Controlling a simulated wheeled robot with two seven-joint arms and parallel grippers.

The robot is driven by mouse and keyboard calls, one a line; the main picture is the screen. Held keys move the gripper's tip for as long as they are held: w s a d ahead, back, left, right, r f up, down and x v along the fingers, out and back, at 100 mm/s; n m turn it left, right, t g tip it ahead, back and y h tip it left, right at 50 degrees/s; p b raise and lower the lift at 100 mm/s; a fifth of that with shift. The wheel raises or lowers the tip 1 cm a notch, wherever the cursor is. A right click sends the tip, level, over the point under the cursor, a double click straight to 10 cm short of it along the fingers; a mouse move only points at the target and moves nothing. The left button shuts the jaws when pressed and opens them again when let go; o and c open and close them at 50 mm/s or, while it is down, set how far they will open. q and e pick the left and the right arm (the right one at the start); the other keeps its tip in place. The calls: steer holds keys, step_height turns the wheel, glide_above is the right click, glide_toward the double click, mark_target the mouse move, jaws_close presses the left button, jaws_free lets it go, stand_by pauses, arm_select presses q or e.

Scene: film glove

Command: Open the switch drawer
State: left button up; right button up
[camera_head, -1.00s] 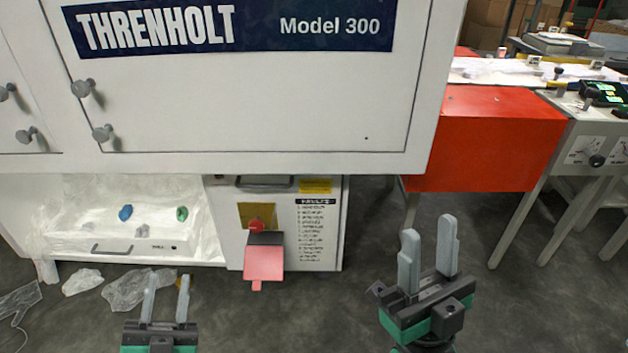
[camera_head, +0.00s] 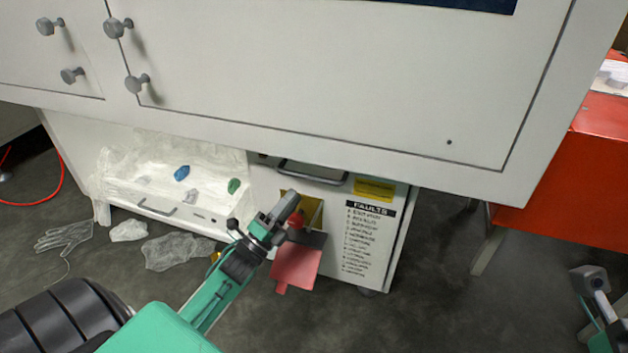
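The lower white unit has a front panel with a grey bar handle (camera_head: 313,172) at its top, just under the overhanging cabinet. Below the handle is a yellow-backed recess (camera_head: 312,208) with a red knob (camera_head: 296,219). A red flap (camera_head: 297,266) hangs open below the knob. My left gripper (camera_head: 284,206) reaches in from the lower left, with its fingers at the knob and partly in front of the recess. It is seen side-on, so its opening and any contact are unclear. My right gripper (camera_head: 592,282) is at the lower right edge, away from the unit.
The large white cabinet (camera_head: 330,85) overhangs the unit. Left of the panel is a plastic-lined tray (camera_head: 210,205) with blue and green pieces and its own handle (camera_head: 157,207). Clear film (camera_head: 178,250) and a glove (camera_head: 64,236) lie on the floor. A red box (camera_head: 570,190) stands right.

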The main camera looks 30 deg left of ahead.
mark_target(309, 178)
arm_select(q)
steer(key=b+x, duration=0.1)
steer(key=x, duration=0.6)
steer(key=shift+w+r+b, duration=0.25)
steer(key=shift+w+b, duration=0.05)
steer(key=shift+b, duration=0.1)
jaws_close()
